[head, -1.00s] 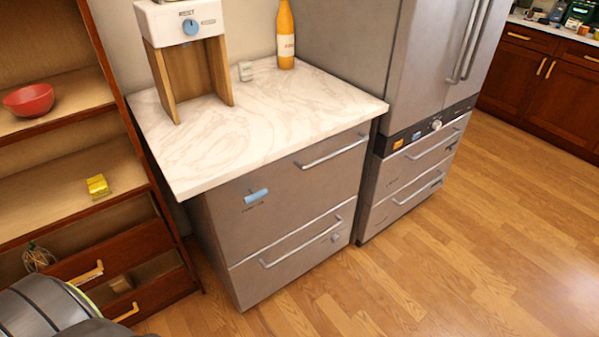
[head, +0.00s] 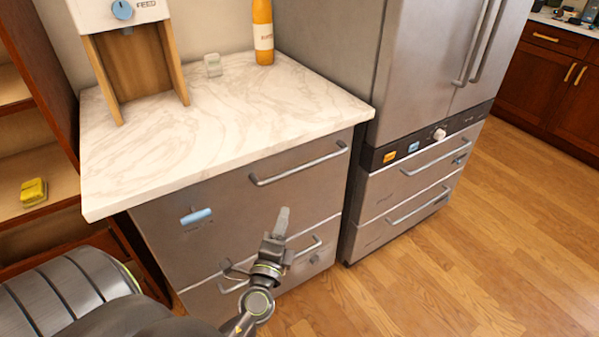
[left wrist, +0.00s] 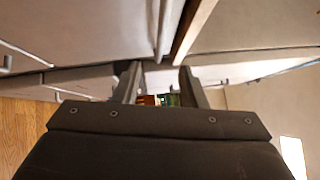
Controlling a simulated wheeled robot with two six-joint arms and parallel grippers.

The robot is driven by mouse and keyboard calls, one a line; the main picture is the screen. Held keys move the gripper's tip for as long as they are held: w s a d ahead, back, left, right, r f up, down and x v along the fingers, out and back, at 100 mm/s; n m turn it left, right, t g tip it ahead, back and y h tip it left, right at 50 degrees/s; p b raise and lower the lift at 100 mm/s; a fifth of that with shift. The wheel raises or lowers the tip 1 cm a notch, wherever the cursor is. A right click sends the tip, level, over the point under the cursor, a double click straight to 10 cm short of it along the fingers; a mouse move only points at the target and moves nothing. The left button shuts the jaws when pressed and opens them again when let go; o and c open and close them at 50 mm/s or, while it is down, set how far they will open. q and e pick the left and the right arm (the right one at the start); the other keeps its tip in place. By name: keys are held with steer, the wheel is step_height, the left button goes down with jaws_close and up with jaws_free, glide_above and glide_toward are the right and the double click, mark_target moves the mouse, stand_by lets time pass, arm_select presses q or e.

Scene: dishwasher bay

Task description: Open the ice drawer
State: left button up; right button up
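The fridge has two bottom drawers, upper (head: 425,170) and lower (head: 405,215). All these drawers look shut. I cannot read which one is the ice drawer. My left gripper (head: 283,220) is in front of the cabinet, partly covering its lower drawer, and holds nothing visible. In the left wrist view its two fingers (left wrist: 160,85) are apart. My right gripper is not seen.
A dispenser (head: 125,50), a small pale box (head: 212,65) and an orange bottle (head: 263,32) stand on the marble counter (head: 240,110). A wooden shelf with a yellow block (head: 33,192) is at the left. The wooden floor (head: 450,270) at the right is clear.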

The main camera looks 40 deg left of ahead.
mark_target(300, 166)
arm_select(q)
steer(key=p+x, duration=0.5)
steer(key=x, duration=1.2)
steer(key=shift+w+r, duration=0.1)
steer(key=shift+w, duration=0.15)
jaws_close()
